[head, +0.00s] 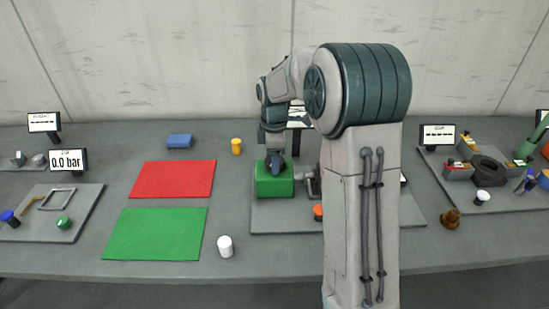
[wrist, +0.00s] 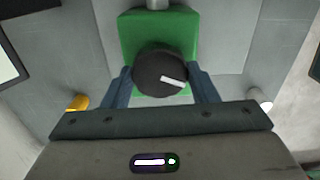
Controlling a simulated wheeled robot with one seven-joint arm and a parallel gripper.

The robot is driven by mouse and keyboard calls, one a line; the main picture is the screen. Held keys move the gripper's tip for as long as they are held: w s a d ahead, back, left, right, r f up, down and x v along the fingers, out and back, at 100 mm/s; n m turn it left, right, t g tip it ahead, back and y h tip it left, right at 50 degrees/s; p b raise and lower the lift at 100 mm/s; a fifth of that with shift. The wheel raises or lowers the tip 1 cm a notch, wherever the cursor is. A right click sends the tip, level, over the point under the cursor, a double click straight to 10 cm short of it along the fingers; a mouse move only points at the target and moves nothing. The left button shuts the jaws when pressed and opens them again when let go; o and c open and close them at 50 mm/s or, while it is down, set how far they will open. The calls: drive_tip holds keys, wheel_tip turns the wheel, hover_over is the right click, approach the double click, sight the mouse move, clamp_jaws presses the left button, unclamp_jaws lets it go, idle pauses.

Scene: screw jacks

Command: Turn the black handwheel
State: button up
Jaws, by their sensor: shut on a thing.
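The black handwheel (wrist: 161,73) is a round dark knob with a white mark on its face, in the wrist view. The mark points to the right and slightly down. The handwheel sits over the green block (wrist: 128,35), which also shows in the head view (head: 275,184) on a grey board. My gripper (wrist: 160,84) is over the green block, with its two blue fingers on either side of the handwheel, shut on it. In the head view my gripper (head: 275,165) hides most of the handwheel, and my arm covers much of the board to the right.
A red mat (head: 173,179) and a green mat (head: 155,234) lie to the left. A blue block (head: 180,141), a yellow cylinder (head: 236,146) and a white cylinder (head: 225,246) stand near them. An orange knob (head: 319,212) is on the board beside my arm.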

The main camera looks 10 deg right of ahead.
drive_tip(key=m+b, duration=0.1)
drive_tip(key=m, duration=1.3)
drive_tip(key=shift+w+m, duration=0.1)
drive_tip(key=shift+m, duration=0.2)
drive_tip(key=m, duration=0.5)
drive_tip(key=shift+r, duration=0.1)
drive_tip(key=m, duration=0.5)
drive_tip(key=shift+d, duration=0.1)
drive_tip(key=shift+m, duration=0.4)
drive_tip(key=o, duration=1)
